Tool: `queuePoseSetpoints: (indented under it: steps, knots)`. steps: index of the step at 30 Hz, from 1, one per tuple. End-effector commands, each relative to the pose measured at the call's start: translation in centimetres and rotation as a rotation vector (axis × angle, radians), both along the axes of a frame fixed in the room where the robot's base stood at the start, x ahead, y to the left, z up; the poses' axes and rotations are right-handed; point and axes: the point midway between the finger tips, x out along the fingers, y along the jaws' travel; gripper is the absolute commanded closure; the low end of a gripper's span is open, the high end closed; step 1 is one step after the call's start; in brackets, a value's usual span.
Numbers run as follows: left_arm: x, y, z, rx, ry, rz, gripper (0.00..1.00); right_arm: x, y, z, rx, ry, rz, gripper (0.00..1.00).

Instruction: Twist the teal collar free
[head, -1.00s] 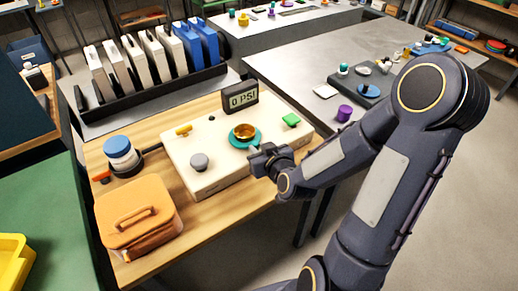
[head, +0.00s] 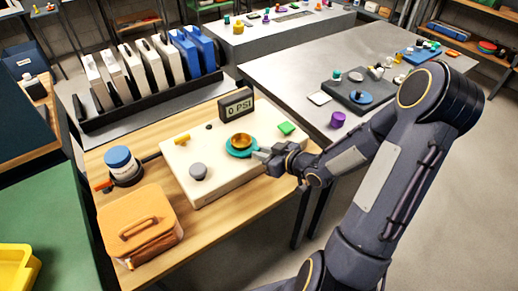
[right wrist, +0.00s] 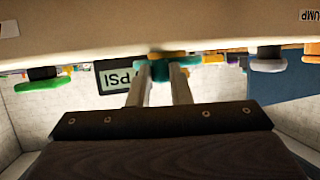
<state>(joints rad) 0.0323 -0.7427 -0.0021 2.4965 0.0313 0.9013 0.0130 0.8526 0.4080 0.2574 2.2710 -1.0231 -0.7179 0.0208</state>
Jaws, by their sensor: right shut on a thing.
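The teal collar (head: 236,153) is a ring around a brass cup (head: 241,140) on top of a cream box (head: 215,177). My right gripper (head: 262,156) reaches in from the right, low over the box, and is shut on the collar's right side. In the right wrist view, which is upside down, the teal part (right wrist: 156,71) sits between the two pale fingers (right wrist: 159,82). The collar looks level and seated on the box. The fingers hide part of it. A display (head: 237,104) behind the collar reads 0 PSI. My left gripper is not in view.
The box also carries a grey knob (head: 198,172), a yellow lever (head: 182,139) and a green button (head: 286,128). An orange case (head: 140,222) and a blue-capped jar (head: 120,162) stand left on the wooden table (head: 235,218). A rack of panels (head: 150,65) stands behind.

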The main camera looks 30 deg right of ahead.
Motion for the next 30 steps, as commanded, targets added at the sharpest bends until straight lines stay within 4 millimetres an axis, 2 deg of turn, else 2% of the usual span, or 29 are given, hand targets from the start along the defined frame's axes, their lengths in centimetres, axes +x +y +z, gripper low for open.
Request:
queuePoseSetpoints:
  steps: [1,6,12,21,30]
  knots:
    - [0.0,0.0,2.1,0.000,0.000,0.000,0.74,0.2,-0.5,0.9,0.005,0.004,0.032,1.00]
    - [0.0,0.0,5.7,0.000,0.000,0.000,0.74,0.8,-1.5,1.0,0.003,0.003,0.176,1.00]
    - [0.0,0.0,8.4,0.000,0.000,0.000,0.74,1.6,-2.4,0.6,0.000,0.001,0.338,1.00]
    - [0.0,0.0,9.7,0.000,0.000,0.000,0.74,2.5,-3.1,0.2,-0.001,-0.001,0.494,1.00]
    - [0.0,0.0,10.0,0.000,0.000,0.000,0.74,2.8,-3.3,0.2,0.002,-0.004,0.549,1.00]
